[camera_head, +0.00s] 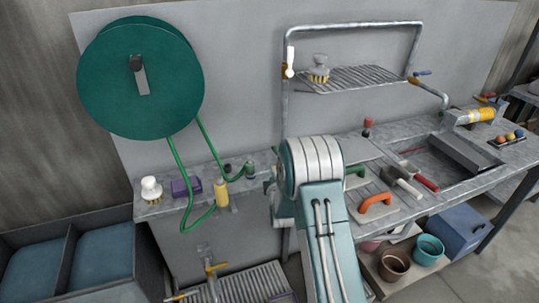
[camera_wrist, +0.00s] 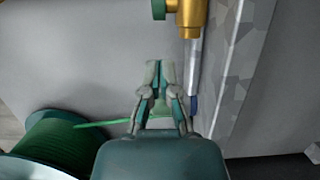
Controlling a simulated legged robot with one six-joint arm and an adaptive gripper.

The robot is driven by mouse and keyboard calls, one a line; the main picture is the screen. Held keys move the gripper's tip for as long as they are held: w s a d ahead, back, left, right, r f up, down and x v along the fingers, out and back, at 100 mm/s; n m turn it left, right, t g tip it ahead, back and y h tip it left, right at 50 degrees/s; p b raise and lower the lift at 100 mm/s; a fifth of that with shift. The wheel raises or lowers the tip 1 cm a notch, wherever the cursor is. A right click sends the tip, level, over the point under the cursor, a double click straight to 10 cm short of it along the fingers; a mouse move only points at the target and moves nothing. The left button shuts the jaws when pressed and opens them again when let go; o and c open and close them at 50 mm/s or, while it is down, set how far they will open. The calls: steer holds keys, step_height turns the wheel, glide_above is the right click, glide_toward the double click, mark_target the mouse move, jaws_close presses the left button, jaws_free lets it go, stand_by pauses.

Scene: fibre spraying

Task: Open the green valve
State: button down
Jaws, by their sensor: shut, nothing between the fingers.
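In the wrist view, a small green knob (camera_wrist: 159,9) sits at the top edge beside a brass fitting (camera_wrist: 193,14), partly cut off by the frame. It looks like the green valve. A pale pipe (camera_wrist: 193,60) runs down from the fitting. My gripper (camera_wrist: 157,72) is shut and empty, with its fingertips below the green knob and left of the pipe, apart from the knob. In the head view, a small dark green part (camera_head: 250,168) shows at the bench edge left of my arm, but I cannot tell whether it is the same valve. My arm hides my gripper there.
A green hose reel (camera_head: 140,78) hangs on the wall, its green hose (camera_head: 180,165) looping down by a yellow nozzle (camera_head: 221,193). A white brush (camera_head: 151,189) and purple sponge (camera_head: 186,187) sit on the ledge. Tools, including an orange-handled float (camera_head: 376,202), lie right of my arm.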

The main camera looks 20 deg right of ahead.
mark_target(273, 150)
steer(key=shift+w, duration=0.1)
steer(key=x, duration=0.9)
steer(key=shift+w+d, duration=0.1)
steer(key=shift+w, duration=0.3)
steer(key=shift+w+d+m+g+h, duration=0.1)
steer(key=shift+d+m+g+h, duration=0.15)
steer(key=shift+m+h, duration=0.45)
steer(key=shift+w+d+m+g+h, duration=0.15)
steer(key=shift+m+g+h, duration=0.2)
steer(key=shift+h, duration=0.55)
steer(key=shift+w+d+m+g+h, duration=0.1)
steer(key=shift+d+m+g+h, duration=0.15)
steer(key=shift+m+h, duration=0.4)
steer(key=shift+d, duration=0.35)
steer(key=shift+w+d+m+g+h, duration=0.1)
steer(key=shift+d+m+g+h, duration=0.2)
steer(key=shift+m+g+h, duration=0.5)
steer(key=shift+h, duration=0.25)
steer(key=shift+d, duration=0.1)
